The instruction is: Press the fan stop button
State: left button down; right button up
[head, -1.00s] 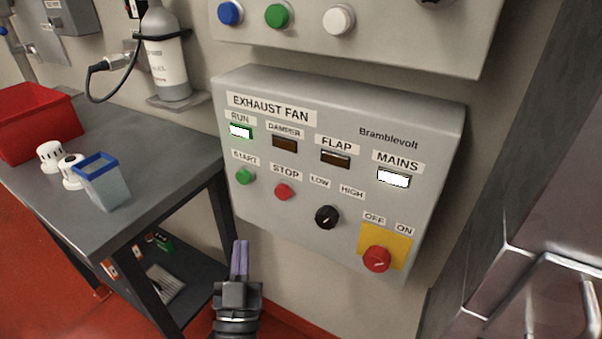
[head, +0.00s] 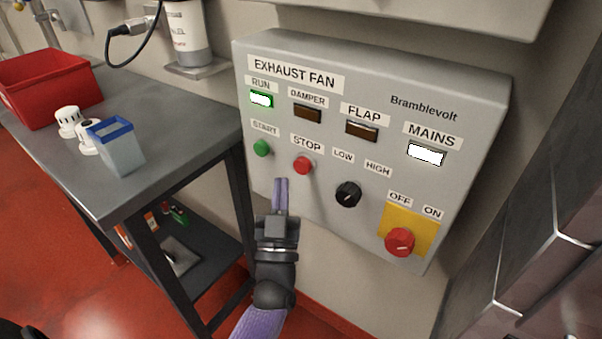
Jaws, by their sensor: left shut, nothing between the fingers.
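The grey exhaust fan panel (head: 440,82) is on the wall. Its red stop button (head: 303,165) sits under the STOP label, between the green start button (head: 262,148) and the black LOW/HIGH knob (head: 348,194). The RUN lamp (head: 261,99) is lit with a green frame, and the MAINS lamp (head: 426,153) is lit white. The DAMPER (head: 307,113) and FLAP (head: 361,130) lamps are dark. My left gripper (head: 281,181) is shut and empty, its fingertips just below and left of the stop button, apparently not touching it. My right gripper is not in view.
A red and yellow OFF/ON switch (head: 400,241) is at the panel's lower right. A grey table (head: 180,120) at the left bears a red bin (head: 45,90), white round items and a blue-rimmed container (head: 118,148). Metal equipment (head: 540,230) stands at the right.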

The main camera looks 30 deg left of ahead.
aim_at(303, 165)
pick_arm(q)
jog(key=shift+w, duration=1.1)
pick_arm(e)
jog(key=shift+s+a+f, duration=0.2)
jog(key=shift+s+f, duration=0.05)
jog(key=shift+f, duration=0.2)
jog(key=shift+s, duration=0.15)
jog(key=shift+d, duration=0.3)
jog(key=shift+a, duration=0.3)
pick_arm(q)
jog(key=shift+w+d+b, duration=0.1)
jog(key=shift+b, duration=0.2)
jog(key=shift+w, duration=0.3)
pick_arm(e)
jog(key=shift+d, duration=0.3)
